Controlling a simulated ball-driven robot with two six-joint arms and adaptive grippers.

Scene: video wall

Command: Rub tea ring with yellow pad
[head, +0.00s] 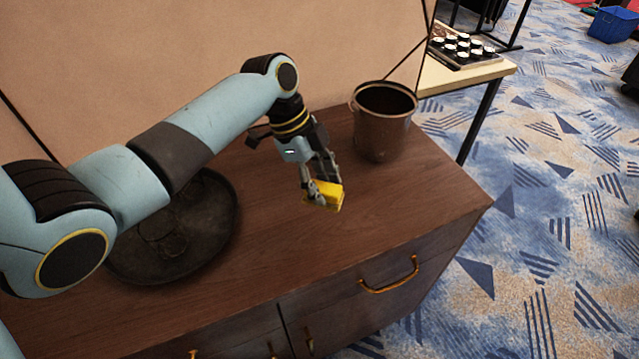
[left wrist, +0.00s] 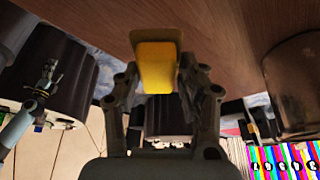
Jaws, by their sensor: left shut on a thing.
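The yellow pad (head: 330,196) is held between the fingertips of my left gripper (head: 322,184), at or just above the top of the brown wooden cabinet (head: 290,235). In the left wrist view the yellow pad (left wrist: 156,66) sits between the two fingers, with the wood surface (left wrist: 220,30) beyond it. I cannot tell whether the pad touches the wood. No tea ring can be made out on the wood; it may be hidden under the pad or gripper. My right gripper is not in view.
A dark bucket (head: 382,135) stands just right of and behind the left gripper. A round dark tray (head: 215,240) lies on the cabinet at the left, partly under my arm. The cabinet top is clear in front of the pad. A table (head: 470,78) with several cups stands beyond.

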